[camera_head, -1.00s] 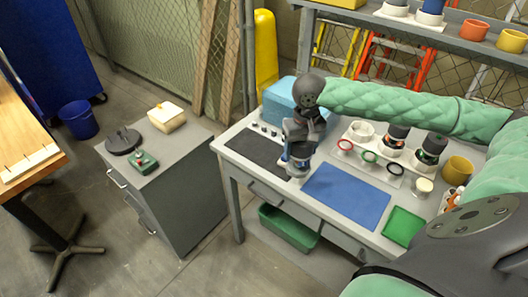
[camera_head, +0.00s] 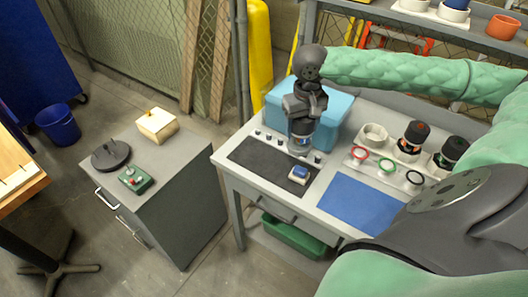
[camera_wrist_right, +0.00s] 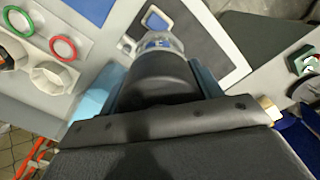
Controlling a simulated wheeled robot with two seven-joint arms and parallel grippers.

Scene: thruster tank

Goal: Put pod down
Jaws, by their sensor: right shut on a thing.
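My right gripper (camera_head: 303,108) is shut on the pod (camera_head: 300,138), a clear cylinder with a blue band and a dark upper part. It points downward, upright, over the back right part of the dark mat (camera_head: 255,158). The pod also shows in the right wrist view (camera_wrist_right: 156,46), between my fingers (camera_wrist_right: 160,82). I cannot tell whether its lower end touches the mat. My left gripper is not in view.
Small knobs (camera_head: 268,136) line the mat's back edge, with a light blue case (camera_head: 335,112) behind. A blue mat (camera_head: 358,203) lies to the right. The mat's left half is clear.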

